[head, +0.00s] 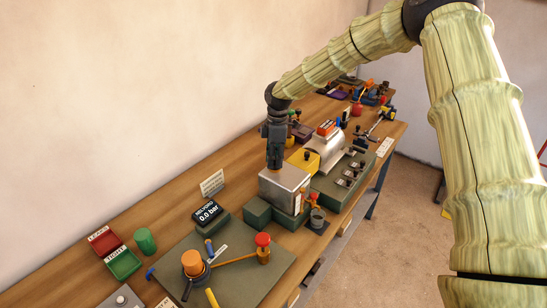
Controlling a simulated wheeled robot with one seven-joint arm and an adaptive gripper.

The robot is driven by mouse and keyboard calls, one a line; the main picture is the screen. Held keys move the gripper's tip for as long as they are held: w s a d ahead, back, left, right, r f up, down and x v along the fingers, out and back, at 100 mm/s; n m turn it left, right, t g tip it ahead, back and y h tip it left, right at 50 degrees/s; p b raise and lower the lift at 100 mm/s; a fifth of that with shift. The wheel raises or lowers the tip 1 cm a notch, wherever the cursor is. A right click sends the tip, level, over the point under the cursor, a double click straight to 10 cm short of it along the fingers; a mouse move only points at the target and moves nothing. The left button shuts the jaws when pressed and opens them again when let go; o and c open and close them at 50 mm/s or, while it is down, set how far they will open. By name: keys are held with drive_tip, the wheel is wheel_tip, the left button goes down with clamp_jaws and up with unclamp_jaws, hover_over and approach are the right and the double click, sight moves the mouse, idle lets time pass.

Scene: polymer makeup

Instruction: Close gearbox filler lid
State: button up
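My gripper (274,166) points straight down, with its fingertips at or just above the top of a silver metal box (278,195). I cannot tell whether it touches the box. The box stands among dark green blocks on the bench and looks like the gearbox, but no label confirms this. A filler lid cannot be made out; the gripper covers part of the box's top. The fingers look close together, but they are too small and dark to show whether they are shut or hold anything.
The wooden bench (150,225) runs along the wall. A yellow block (303,161) and a silver cylinder (330,144) stand close behind the box. A pressure display (206,212), an orange-capped valve (192,263) and a red-topped post (263,241) stand in front.

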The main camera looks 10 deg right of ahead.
drive_tip(key=shift+w+d, duration=0.1)
drive_tip(key=shift+w, duration=0.05)
drive_tip(key=r, duration=0.8)
drive_tip(key=d+r, duration=0.1)
drive_tip(key=r, duration=0.3)
drive_tip(key=shift+w, duration=0.4)
drive_tip(key=shift+f, duration=0.1)
